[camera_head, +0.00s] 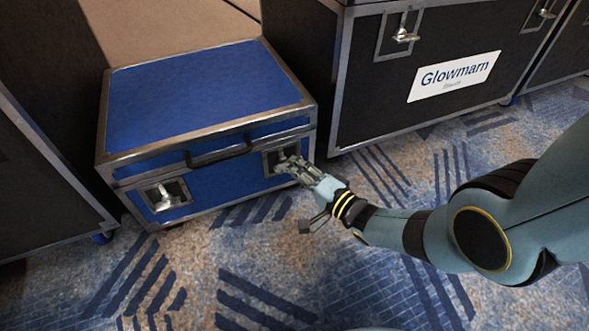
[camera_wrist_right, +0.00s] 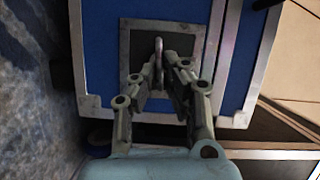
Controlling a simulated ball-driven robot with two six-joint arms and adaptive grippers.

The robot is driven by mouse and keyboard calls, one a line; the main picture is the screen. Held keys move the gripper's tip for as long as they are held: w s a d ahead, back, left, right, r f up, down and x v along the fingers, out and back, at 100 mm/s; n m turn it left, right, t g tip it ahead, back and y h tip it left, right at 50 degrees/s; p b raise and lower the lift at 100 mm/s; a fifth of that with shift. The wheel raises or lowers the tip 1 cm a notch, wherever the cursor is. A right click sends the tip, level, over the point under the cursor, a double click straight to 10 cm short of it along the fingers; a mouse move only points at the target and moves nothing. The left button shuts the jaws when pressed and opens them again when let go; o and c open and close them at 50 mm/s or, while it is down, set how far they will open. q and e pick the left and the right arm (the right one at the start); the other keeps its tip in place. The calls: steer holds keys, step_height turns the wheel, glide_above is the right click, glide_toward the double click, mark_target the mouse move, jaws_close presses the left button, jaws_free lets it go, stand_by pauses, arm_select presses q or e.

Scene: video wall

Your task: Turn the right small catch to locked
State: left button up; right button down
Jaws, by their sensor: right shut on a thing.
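A blue case (camera_head: 210,95) with metal edges stands on the carpet, its lid down. Its right small catch (camera_head: 271,161) sits in a recessed plate on the front face. My right gripper (camera_head: 284,164) is at this catch and covers part of it. In the right wrist view the catch's handle (camera_wrist_right: 159,52) stands between the fingers of my right gripper (camera_wrist_right: 165,75), which are shut on it. The left small catch (camera_head: 165,199) sits in its own plate near the front left corner. My left gripper is not in view.
A black handle (camera_head: 218,152) is on the case front between the catches. A large black case (camera_head: 380,100) with a Glowmarn label (camera_head: 454,76) stands close on the right. Another dark case (camera_head: 45,190) stands on the left. The carpet (camera_head: 240,270) in front is clear.

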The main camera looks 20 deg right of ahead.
steer(key=shift+w+d, duration=0.1)
steer(key=shift+d, duration=0.05)
steer(key=c, duration=1.5)
jaws_free()
steer(key=shift+o, duration=0.2)
steer(key=v, duration=1.2)
steer(key=shift+f, duration=0.15)
